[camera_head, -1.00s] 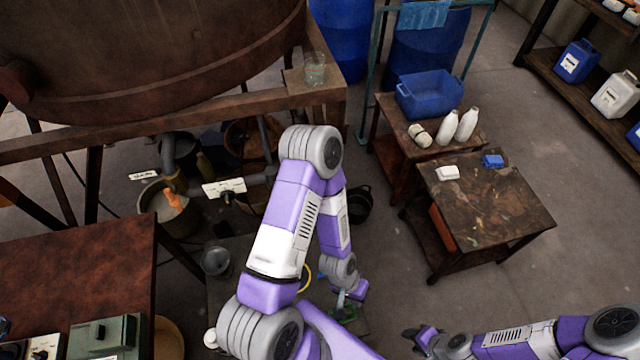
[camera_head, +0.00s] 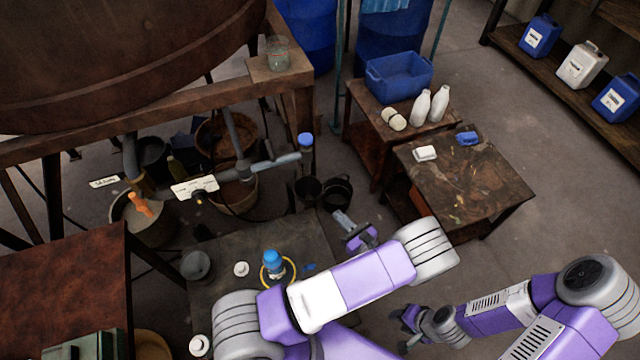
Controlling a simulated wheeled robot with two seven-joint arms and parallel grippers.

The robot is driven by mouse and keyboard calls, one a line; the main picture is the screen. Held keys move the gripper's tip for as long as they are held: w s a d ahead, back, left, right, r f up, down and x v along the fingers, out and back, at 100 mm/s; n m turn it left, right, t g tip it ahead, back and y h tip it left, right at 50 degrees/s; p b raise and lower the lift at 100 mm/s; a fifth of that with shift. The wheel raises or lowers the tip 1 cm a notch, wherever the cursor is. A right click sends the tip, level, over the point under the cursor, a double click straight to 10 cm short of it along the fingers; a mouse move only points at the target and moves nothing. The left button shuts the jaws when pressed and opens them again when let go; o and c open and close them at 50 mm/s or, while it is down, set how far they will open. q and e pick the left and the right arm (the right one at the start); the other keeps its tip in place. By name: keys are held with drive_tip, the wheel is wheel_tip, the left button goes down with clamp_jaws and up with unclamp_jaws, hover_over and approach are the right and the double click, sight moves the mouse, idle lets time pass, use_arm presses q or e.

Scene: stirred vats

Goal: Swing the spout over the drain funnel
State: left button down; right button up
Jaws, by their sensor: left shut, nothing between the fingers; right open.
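A grey pipe that looks like the spout (camera_head: 276,164) runs out below the vat, right of a labelled valve (camera_head: 197,194). A blue cap or knob (camera_head: 305,139) shows at its right end. Dark round vessels (camera_head: 337,191) stand on the floor below and right of this end. I cannot tell which vessel, if any, is the drain funnel. My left gripper (camera_head: 342,219) is shut and empty, below and right of the pipe end and apart from it. My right gripper (camera_head: 404,330) is open and empty, low in the view, far from the pipe.
A low dark table (camera_head: 235,240) bears a blue-topped bottle (camera_head: 273,264) inside a yellow ring. The vat's wooden frame (camera_head: 295,80) stands above the pipe. A worn table (camera_head: 470,185) is at the right.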

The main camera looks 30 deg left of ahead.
use_arm(q)
drive_tip(key=w+a+r+t, duration=0.1)
drive_tip(key=w+a, duration=0.6)
drive_tip(key=a, duration=0.4)
drive_tip(key=shift+w+a+m+b, duration=0.3)
drive_tip(key=shift+b, duration=0.05)
use_arm(e)
drive_tip(key=shift+f, duration=0.4)
